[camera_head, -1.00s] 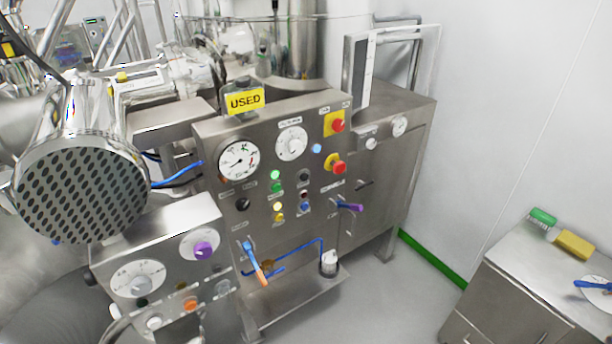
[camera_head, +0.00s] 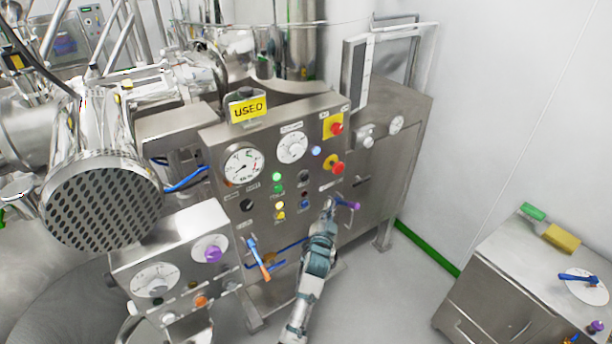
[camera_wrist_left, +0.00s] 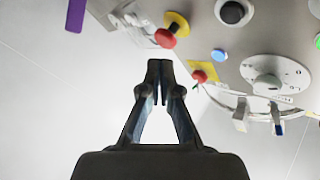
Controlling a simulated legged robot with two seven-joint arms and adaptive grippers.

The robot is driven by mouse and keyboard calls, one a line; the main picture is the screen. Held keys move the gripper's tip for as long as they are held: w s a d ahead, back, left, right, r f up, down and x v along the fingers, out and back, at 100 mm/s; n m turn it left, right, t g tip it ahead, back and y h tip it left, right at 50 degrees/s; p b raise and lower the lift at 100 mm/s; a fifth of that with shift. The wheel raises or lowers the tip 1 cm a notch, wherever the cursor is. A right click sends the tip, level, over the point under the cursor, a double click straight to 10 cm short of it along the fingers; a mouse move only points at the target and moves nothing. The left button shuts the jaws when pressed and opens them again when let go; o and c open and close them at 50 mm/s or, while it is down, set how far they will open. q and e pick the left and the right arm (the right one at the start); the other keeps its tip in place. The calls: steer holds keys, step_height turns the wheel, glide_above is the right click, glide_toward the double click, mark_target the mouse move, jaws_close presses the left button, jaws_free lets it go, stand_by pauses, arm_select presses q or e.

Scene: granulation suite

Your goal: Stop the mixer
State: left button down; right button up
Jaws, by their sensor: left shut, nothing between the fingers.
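A grey control panel (camera_head: 225,148) carries two red mushroom buttons on yellow plates, the upper one (camera_head: 336,128) and the lower one (camera_head: 337,168). Both show in the left wrist view, one red button (camera_wrist_left: 166,38) just beyond the fingertips and the other (camera_wrist_left: 199,76) to their right. My left gripper (camera_head: 329,203) is in front of the panel, below the lower red button and beside a purple-handled valve (camera_head: 352,205). In the wrist view my left gripper (camera_wrist_left: 160,66) has its fingers together, with nothing held. I cannot tell whether it touches anything. My right gripper is out of view.
The panel also holds a gauge (camera_head: 243,167), a dial (camera_head: 292,148), a blue light (camera_head: 316,150) and green and yellow lights. A yellow USED sign (camera_head: 248,109) stands above. A blue-and-orange valve handle (camera_head: 259,259) juts out lower left. A cabinet (camera_head: 500,280) stands right, across open floor.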

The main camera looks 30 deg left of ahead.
mark_target(304, 177)
arm_select(q)
steer(key=r, duration=0.1)
steer(key=a+r, duration=0.1)
steer(key=r, duration=0.1)
steer(key=shift+y, duration=0.3)
steer(key=shift+a, duration=0.1)
steer(key=w+a, duration=0.3)
steer(key=a, duration=0.5)
steer(key=shift+w+b, duration=0.2)
steer(key=shift+b, duration=0.1)
stand_by(1.1)
steer(key=shift+w+a+r, duration=0.1)
steer(key=shift+a, duration=0.25)
